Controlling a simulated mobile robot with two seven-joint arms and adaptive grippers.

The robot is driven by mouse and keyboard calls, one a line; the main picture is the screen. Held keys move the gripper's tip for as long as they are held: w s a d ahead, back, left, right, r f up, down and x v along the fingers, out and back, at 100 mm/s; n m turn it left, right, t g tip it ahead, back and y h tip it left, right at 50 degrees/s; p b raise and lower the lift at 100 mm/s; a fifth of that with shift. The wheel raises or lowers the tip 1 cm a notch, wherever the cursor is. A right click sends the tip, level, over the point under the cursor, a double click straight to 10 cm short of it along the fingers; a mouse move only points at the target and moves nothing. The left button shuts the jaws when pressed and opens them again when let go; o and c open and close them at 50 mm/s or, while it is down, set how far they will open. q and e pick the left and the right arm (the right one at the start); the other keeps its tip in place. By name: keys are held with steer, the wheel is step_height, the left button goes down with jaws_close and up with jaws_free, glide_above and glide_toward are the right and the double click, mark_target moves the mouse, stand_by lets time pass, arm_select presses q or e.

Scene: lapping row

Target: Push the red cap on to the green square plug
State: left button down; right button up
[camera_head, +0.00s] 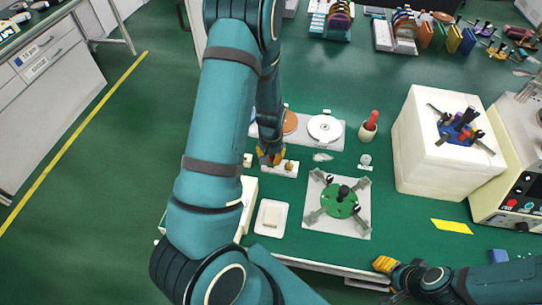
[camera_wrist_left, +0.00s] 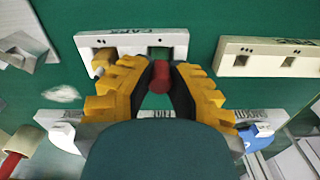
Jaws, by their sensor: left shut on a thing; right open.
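My left gripper (camera_head: 270,157) is over a small white rack (camera_head: 291,169) near the middle of the bench. In the left wrist view its yellow fingers (camera_wrist_left: 160,88) are shut on the red cap (camera_wrist_left: 160,76), a small red cylinder. The white rack, marked CAPS (camera_wrist_left: 130,38), is just beyond the cap. One slot there shows a tan-orange piece (camera_wrist_left: 103,58); the other shows green, and I cannot tell whether that is a plug or the bench. I cannot make out the green square plug for certain. My right gripper (camera_head: 385,264) is open and empty by the front edge.
A second white rack with square slots (camera_wrist_left: 265,46) lies to the right in the wrist view. A green disc fixture (camera_head: 340,200), a white tray (camera_head: 271,218), a red-handled tool (camera_head: 371,121) and a large white block (camera_head: 440,155) stand around. Discs on a plate (camera_head: 325,128) lie behind.

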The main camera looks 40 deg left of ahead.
mark_target(271, 156)
arm_select(q)
steer(key=c, duration=0.9)
jaws_free()
step_height(271, 156, up, 12)
steer(key=shift+r, duration=0.1)
